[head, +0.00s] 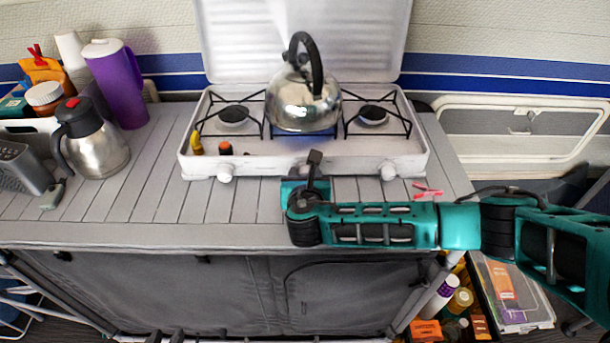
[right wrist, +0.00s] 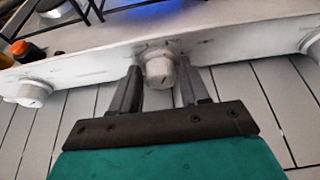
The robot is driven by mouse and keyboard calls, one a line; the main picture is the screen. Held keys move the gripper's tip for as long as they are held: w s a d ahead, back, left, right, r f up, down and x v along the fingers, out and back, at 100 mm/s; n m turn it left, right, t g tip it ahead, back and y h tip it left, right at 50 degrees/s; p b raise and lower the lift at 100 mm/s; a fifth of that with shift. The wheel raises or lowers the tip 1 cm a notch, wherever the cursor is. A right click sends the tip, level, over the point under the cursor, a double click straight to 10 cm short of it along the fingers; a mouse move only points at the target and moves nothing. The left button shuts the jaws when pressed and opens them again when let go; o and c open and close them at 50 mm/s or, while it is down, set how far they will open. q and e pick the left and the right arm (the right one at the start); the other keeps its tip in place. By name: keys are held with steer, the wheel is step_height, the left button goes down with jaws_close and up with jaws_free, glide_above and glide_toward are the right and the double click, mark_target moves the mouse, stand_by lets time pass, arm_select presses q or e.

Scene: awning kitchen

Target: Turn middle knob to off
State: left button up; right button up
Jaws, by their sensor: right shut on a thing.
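The white stove (head: 270,160) stands on the slatted counter with its knobs along the front face. The middle knob (right wrist: 158,68) is a white round knob, seen in the right wrist view; in the head view my gripper hides it. My right gripper (head: 313,165) is at the stove's front, with its two dark fingers on either side of that knob in the right wrist view (right wrist: 160,85), shut on it. A blue glow (head: 300,137) shows under the metal kettle (head: 303,98) on the middle burner.
The left knob (head: 225,172) and right knob (head: 388,172) flank the middle one. A yellow item (head: 196,143) and an orange-topped item (head: 225,148) sit at the stove's front left. A steel jug (head: 93,140) and purple pitcher (head: 117,85) stand left. The counter front is clear.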

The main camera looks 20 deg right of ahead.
steer(key=shift+f, duration=0.1)
steer(key=shift+s+d+f+m+y, duration=0.1)
steer(key=shift+d+m+y, duration=0.05)
steer(key=shift+m+y, duration=0.7)
steer(key=shift+m+t+y+b, duration=0.3)
steer(key=shift+m+t+y, duration=0.1)
steer(key=shift+m, duration=0.35)
steer(key=shift+d+f+m+t+y+b, duration=0.2)
steer(key=shift+m+t+y+b, duration=0.3)
steer(key=shift+m+b, duration=0.5)
steer(key=shift+m+y+b, duration=0.25)
steer(key=shift+m+b, duration=0.2)
steer(key=shift+m, duration=0.25)
steer(key=shift+r, duration=0.1)
steer(key=shift+s, duration=0.1)
steer(key=shift+c, duration=0.2)
